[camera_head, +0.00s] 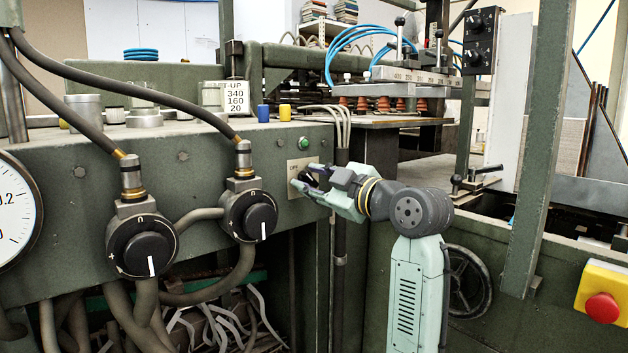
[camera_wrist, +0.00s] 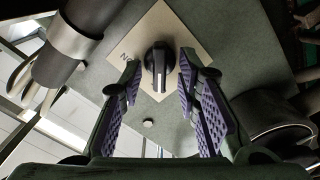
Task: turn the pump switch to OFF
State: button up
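The pump switch is a black rotary knob on a pale square plate (camera_wrist: 178,31), fixed to the green machine front. In the wrist view the knob (camera_wrist: 159,62) sits near the upper middle, with a light pointer line on it. Part of the plate's lettering shows at its left; the rest is hidden or too small to read. My gripper (camera_wrist: 160,68) is open, one purple-padded finger on each side of the knob, with gaps visible. In the head view my gripper (camera_head: 309,182) is at the plate (camera_head: 298,166) and partly hides the knob. I cannot tell how far the fingertips reach along the knob.
Two larger black dials (camera_head: 146,250) (camera_head: 252,216) with thick hoses are left of the plate. A green button (camera_head: 304,143) is just above it. Grey cables (camera_head: 342,125) run down beside it. A red stop button (camera_head: 602,307) is at far right.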

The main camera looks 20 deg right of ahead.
jog(key=v, duration=1.2)
dwell(0.3)
